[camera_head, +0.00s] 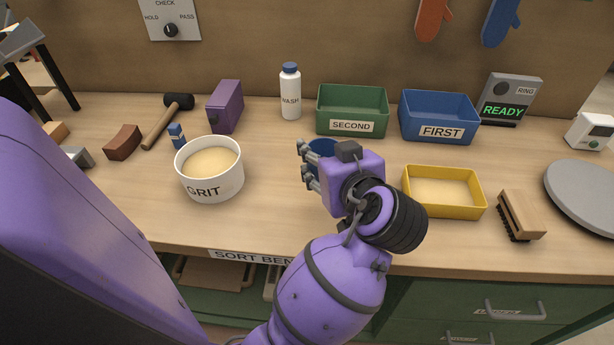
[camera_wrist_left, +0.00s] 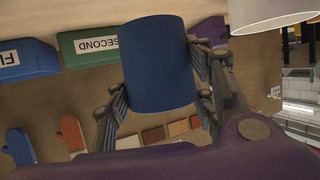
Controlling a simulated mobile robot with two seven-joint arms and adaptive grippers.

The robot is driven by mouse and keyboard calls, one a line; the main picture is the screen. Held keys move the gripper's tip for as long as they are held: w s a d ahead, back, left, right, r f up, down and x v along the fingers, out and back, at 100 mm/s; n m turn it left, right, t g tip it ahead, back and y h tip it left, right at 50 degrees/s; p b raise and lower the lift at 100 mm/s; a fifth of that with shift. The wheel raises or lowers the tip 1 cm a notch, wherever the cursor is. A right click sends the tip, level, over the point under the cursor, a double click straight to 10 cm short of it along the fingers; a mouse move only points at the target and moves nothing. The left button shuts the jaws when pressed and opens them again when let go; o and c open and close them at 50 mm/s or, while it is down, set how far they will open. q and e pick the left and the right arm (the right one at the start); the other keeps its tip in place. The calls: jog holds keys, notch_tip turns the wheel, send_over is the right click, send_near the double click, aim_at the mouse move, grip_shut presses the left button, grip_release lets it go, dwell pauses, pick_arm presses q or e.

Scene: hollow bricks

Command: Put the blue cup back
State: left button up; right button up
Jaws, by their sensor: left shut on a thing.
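The blue cup (camera_head: 322,147) is mostly hidden behind my left gripper (camera_head: 305,163) in the head view, near the middle of the bench. My left gripper is shut on the cup. In the left wrist view the cup (camera_wrist_left: 160,65) fills the middle, with the gripper fingers on both sides of it. I cannot tell whether the cup touches the bench. My right gripper is not in view.
A white tub marked GRIT (camera_head: 211,180) stands left of my gripper, and a yellow tray (camera_head: 444,212) to its right. Behind are a white bottle (camera_head: 290,95), a green SECOND bin (camera_head: 325,118) and a blue FIRST bin (camera_head: 440,110). A brush (camera_head: 520,215) lies at right.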

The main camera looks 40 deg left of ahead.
pick_arm(q)
jog(key=a+f, duration=0.1)
jog(key=f, duration=0.1)
jog(key=a+f, duration=0.2)
jog(key=shift+w+a+f, duration=0.1)
jog(key=shift+a+f, duration=0.4)
jog(key=shift+f, duration=0.15)
jog(key=shift+a+f+b, duration=0.25)
jog(key=shift+f+b, duration=0.15)
jog(key=shift+f, duration=1.35)
jog(key=shift+f, duration=0.2)
jog(key=o, duration=1.3)
jog(key=shift+r, duration=0.15)
